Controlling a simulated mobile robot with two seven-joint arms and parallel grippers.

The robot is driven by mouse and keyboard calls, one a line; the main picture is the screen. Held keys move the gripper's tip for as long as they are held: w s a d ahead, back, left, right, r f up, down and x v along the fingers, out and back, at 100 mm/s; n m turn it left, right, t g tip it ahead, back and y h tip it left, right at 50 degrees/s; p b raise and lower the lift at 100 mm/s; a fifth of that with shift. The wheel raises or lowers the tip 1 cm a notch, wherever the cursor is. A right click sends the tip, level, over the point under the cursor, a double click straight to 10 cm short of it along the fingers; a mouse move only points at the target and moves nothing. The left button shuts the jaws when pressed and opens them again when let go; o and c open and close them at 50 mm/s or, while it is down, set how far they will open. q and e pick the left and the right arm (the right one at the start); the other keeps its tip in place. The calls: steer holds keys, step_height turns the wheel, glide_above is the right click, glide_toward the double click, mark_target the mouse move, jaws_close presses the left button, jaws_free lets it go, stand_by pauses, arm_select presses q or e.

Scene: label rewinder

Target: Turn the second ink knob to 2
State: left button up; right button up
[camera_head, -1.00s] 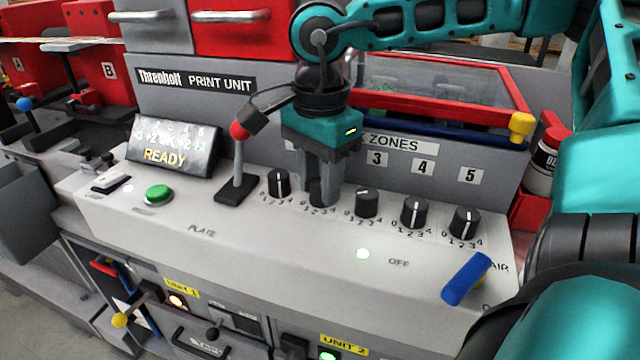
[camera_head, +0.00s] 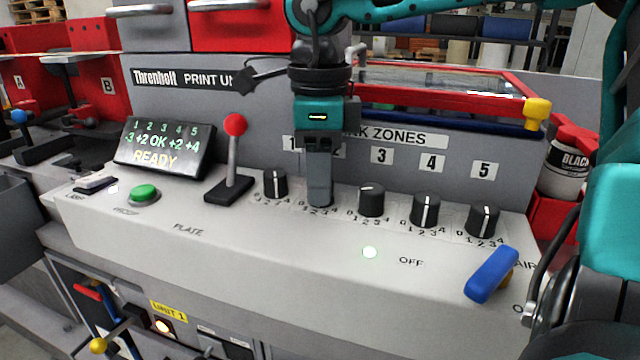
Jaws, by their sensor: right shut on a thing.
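The second ink knob stands in the row of black knobs on the sloped grey panel, below zone label 2; my right gripper hides nearly all of it. My right gripper (camera_head: 319,200) points down and is shut on that knob. Its pointer cannot be seen. The first ink knob (camera_head: 275,184) is just left of the gripper, and the third ink knob (camera_head: 371,200) is just right. The display (camera_head: 165,147) reads -3, +2, OK, +2, +4 and READY. My left gripper is not in view.
The fourth knob (camera_head: 425,210) and fifth knob (camera_head: 482,220) stand further right. A red-tipped lever (camera_head: 234,150) rises left of the first knob. A green button (camera_head: 144,193) is at the left, a blue handle (camera_head: 491,274) at the lower right. The panel front is clear.

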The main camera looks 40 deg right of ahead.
steer(key=shift+m, duration=0.6)
steer(key=o, duration=1)
steer(key=shift+o, duration=0.2)
steer(key=shift+r, duration=0.1)
step_height(320, 180, up, 13)
steer(key=p, duration=0.1)
steer(key=shift+p, duration=0.4)
